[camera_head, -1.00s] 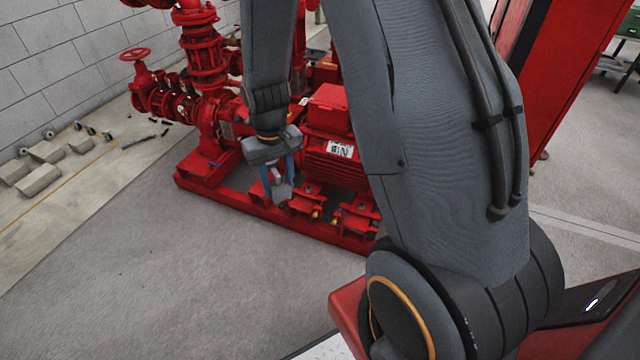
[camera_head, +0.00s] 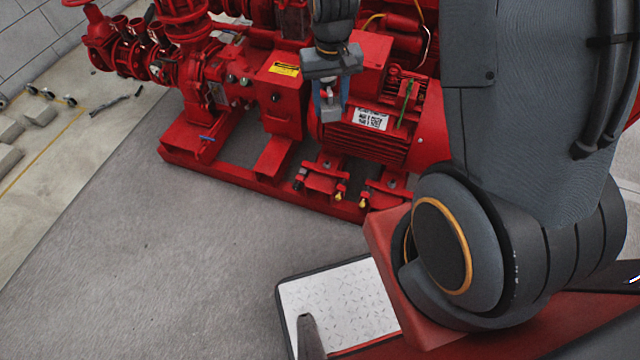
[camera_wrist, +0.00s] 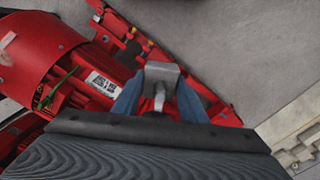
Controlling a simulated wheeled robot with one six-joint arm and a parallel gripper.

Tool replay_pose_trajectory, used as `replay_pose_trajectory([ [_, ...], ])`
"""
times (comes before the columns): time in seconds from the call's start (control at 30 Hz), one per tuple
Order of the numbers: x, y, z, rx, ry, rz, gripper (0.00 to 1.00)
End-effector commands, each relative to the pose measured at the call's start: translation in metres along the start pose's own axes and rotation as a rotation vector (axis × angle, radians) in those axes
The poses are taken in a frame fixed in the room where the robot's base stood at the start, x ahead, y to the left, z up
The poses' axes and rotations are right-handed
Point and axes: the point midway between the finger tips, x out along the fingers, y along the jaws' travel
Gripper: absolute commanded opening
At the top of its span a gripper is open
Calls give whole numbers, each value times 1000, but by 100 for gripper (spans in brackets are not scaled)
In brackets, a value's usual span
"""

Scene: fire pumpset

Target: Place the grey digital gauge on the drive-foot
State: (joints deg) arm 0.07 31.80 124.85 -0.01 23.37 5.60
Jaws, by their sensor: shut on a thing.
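My gripper (camera_head: 330,103) is shut on the grey digital gauge (camera_wrist: 162,74), which sits between the blue-grey fingertips in the wrist view. In the head view the gauge is small and its display cannot be made out. The gripper appears in front of the red motor's (camera_head: 372,140) left end, higher in the picture than the motor's feet. Two red feet, a left one (camera_head: 326,180) and a right one (camera_head: 388,192), show on the base rail below the motor. I cannot tell which is the drive-foot. The gauge looks apart from both.
The red pump and pipework (camera_head: 205,80) stand left of the motor on a red base frame (camera_head: 240,170). Small brass-tipped bolts stick out by the feet. Grey floor (camera_head: 150,260) in front is open. A white patterned plate (camera_head: 335,305) lies at the bottom.

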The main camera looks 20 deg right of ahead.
Motion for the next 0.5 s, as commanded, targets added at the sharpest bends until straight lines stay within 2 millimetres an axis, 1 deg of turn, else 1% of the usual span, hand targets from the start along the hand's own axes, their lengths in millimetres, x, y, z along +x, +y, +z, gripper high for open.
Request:
replay_pose_trajectory([
  [0.03,17,1,-6,19,2,0,0],
  [0.5,106,-2,-32,184,2,0,0],
])
